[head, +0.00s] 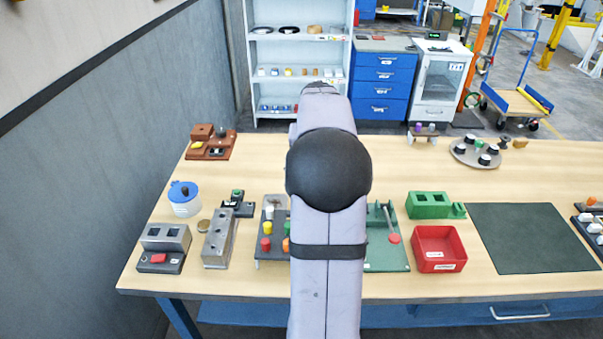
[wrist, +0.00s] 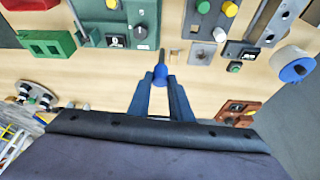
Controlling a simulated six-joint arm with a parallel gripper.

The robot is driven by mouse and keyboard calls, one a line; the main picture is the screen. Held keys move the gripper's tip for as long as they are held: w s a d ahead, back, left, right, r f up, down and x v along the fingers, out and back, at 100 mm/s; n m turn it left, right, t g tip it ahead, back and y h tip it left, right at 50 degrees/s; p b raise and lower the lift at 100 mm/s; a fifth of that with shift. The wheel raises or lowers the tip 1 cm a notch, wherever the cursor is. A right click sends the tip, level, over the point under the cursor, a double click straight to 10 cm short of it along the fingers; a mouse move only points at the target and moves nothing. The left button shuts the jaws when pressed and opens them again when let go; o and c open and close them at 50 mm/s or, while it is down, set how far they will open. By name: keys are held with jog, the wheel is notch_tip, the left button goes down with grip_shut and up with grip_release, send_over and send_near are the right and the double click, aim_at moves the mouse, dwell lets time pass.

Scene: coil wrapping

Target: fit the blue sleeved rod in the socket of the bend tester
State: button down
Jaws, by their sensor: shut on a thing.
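In the wrist view my gripper (wrist: 163,82) is shut on the blue sleeved rod (wrist: 160,72), whose dark thin end points away from the fingers over the table. In the head view my own arm hides the gripper and the rod. A green plate with a grey lever, which looks like the bend tester (head: 397,262), stands right of my arm, partly covered by it. I cannot make out the socket clearly.
The table (head: 250,165) has free room behind the front row. A red bin (head: 437,262) and a green block (head: 428,205) stand right of the tester. Left of my arm are a rack with coloured pegs (head: 272,222), grey fixtures and a white pot with blue lid (head: 184,200).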

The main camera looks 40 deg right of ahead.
jog(key=s+r+m+p, duration=0.2)
jog(key=s+p, duration=0.2)
jog(key=s, duration=0.6)
jog(key=s+a+f+n, duration=0.1)
jog(key=a+f+n, duration=0.1)
jog(key=f, duration=0.3)
jog(key=shift+s+a+f+b, duration=0.15)
jog(key=shift+s+a+b, duration=0.2)
jog(key=shift+a, duration=0.15)
jog(key=shift+f, duration=0.15)
jog(key=shift+f+b, duration=2.3)
jog(key=shift+f, duration=0.45)
notch_tip(320, 180, down, 6)
jog(key=b, duration=0.4)
jog(key=shift+b, duration=0.3)
dwell(1.4)
jog(key=c, duration=1.5)
grip_release()
jog(key=shift+c, duration=0.2)
